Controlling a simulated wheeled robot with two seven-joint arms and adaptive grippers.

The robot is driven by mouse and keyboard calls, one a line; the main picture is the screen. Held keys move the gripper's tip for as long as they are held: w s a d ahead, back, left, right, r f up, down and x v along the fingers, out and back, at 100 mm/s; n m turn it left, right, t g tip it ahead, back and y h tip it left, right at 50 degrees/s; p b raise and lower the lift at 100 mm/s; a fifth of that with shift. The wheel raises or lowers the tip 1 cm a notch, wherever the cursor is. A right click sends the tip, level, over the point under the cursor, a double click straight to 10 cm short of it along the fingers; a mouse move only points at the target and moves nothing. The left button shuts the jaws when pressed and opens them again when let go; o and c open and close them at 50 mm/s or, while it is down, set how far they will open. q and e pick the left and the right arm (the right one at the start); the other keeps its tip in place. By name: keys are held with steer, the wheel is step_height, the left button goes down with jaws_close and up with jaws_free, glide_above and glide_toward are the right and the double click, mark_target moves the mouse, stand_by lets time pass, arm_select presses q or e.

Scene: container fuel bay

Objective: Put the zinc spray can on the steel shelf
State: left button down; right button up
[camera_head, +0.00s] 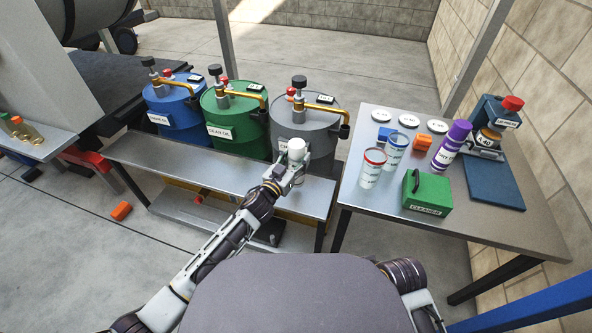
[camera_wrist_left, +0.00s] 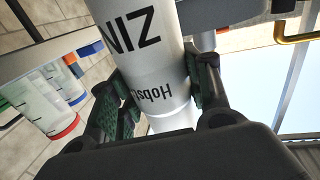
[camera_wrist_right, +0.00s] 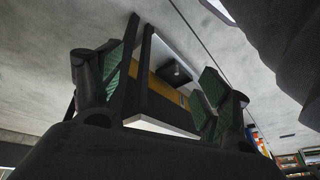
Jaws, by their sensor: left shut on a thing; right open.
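The zinc spray can (camera_head: 296,149) is a pale cylinder with a white top. In the left wrist view the can (camera_wrist_left: 145,45) shows part of its dark lettering, and its ends are cut off or hidden. My left gripper (camera_head: 288,167) is shut around the can and holds it in front of the grey drum, over the right end of the steel shelf (camera_head: 190,165). That long, bare shelf runs in front of the drums. Whether the can touches it cannot be told. My right gripper (camera_wrist_right: 160,95) is open and empty in the right wrist view; the head view does not show its fingers.
Blue (camera_head: 176,112), green (camera_head: 234,118) and grey (camera_head: 308,118) drums with taps stand behind the shelf. The shelf's left part is free.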

mark_target(292, 170)
arm_select(q)
steer(key=shift+f, duration=0.15)
arm_select(e)
steer(key=shift+a+f, duration=0.1)
steer(key=shift+f, duration=0.25)
arm_select(q)
steer(key=shift+f, duration=0.1)
steer(key=shift+f+b, duration=0.35)
steer(key=shift+f, duration=0.15)
steer(key=shift+f+b, duration=0.4)
steer(key=shift+f, duration=0.9)
arm_select(e)
steer(key=shift+t+y, duration=0.4)
steer(key=shift+s+x, duration=0.25)
steer(key=shift+x, duration=0.85)
steer(key=shift+s+x, duration=0.25)
steer(key=shift+x, duration=0.85)
arm_select(q)
steer(key=shift+b, duration=0.3)
arm_select(e)
steer(key=shift+a+f, duration=0.1)
steer(key=shift+f, duration=0.15)
arm_select(q)
steer(key=c, duration=0.7)
jaws_free()
steer(key=shift+f, duration=0.15)
arm_select(e)
steer(key=shift+s, duration=0.1)
